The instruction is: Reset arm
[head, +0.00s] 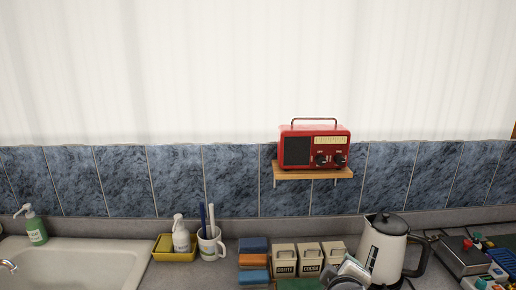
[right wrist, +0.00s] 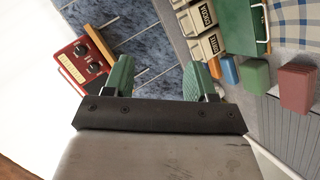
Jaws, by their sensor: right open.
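My right gripper (right wrist: 160,78) shows in the right wrist view with two green fingers spread apart and nothing between them. It is open. Its wrist view is turned, with the red radio (right wrist: 80,62) to its left and canisters (right wrist: 203,47) to its upper right. I make out no gripper in the head view. My left gripper is in neither view.
In the head view, the radio (head: 314,148) sits on a small wall shelf (head: 313,174). Along the counter are a sink (head: 75,262), yellow caddy (head: 172,254), mug (head: 210,244), canisters (head: 309,258) and kettle (head: 385,248). Coloured blocks (right wrist: 255,76) show in the wrist view.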

